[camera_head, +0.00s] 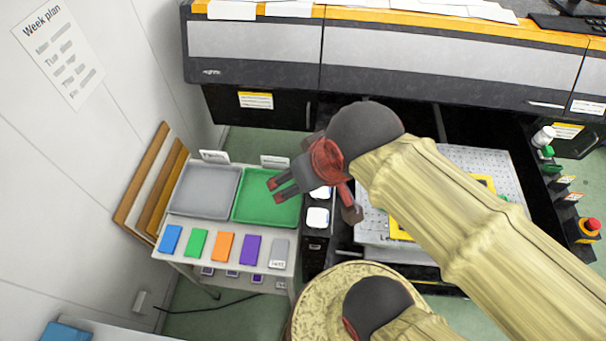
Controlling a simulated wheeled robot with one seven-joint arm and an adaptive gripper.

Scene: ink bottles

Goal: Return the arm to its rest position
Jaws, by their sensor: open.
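My gripper (279,184) is dark grey with a red wrist part. It hangs over the green tray (272,211) and points left. Its two fingers are apart, with nothing between them. My arm, in a tan sleeve, reaches in from the lower right and covers part of the bench behind it. I cannot tell how high the gripper is above the tray. No ink bottle shows in the gripper.
A grey tray (203,194) sits left of the green one on a small white table. Several coloured cards, including a blue one (171,239), lie along its front. A perforated plate (470,160) is partly behind my arm. A red button (590,226) is at right.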

